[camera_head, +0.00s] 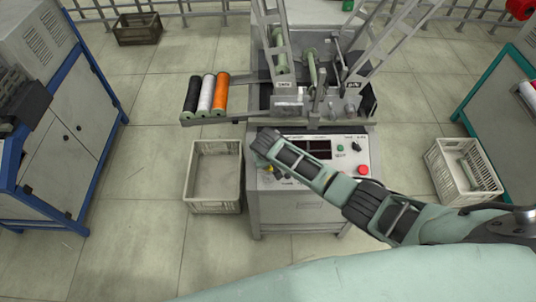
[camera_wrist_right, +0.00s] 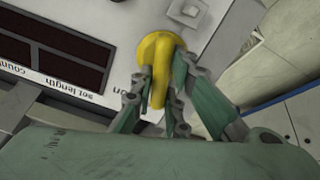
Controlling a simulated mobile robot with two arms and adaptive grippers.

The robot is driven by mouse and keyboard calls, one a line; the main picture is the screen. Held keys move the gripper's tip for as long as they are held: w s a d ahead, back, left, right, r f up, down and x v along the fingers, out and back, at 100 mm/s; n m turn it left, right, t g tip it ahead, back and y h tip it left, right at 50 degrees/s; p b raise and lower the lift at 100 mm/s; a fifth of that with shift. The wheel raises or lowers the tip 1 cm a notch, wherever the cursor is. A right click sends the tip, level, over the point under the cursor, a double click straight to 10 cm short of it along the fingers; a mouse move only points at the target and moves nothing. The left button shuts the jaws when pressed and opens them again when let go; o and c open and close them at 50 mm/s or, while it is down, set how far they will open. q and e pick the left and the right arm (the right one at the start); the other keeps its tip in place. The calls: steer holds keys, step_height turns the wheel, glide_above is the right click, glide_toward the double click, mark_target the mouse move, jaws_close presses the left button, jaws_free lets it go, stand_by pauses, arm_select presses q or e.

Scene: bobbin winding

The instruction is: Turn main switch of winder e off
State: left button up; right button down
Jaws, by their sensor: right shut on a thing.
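The main switch is a yellow rotary knob (camera_wrist_right: 154,46) on the light control panel of the winder (camera_head: 349,178). My right gripper (camera_wrist_right: 160,88) is shut on its raised yellow grip bar, one finger on each side. The bar runs roughly up and down in the wrist view. In the head view my right arm reaches in from the right, and its gripper (camera_head: 268,160) is over the left part of the panel, hiding most of the switch. The printing beside the knob is partly covered. My left gripper is not in view.
The panel also has a dark display (camera_wrist_right: 60,45), a red button (camera_head: 362,170) and a green button (camera_head: 340,148). Black, white and orange bobbins (camera_head: 221,93) lie on a rack at left. Crates stand left (camera_head: 214,176) and right (camera_head: 463,171) of the winder. Blue-framed cabinet (camera_head: 72,130) far left.

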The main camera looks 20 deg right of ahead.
steer(key=shift+s+a+n+p, duration=0.1)
steer(key=shift+a+n+p, duration=0.15)
steer(key=shift+n, duration=0.85)
steer(key=shift+f, duration=0.1)
steer(key=c, duration=1.7)
jaws_free()
steer(key=v, duration=1.2)
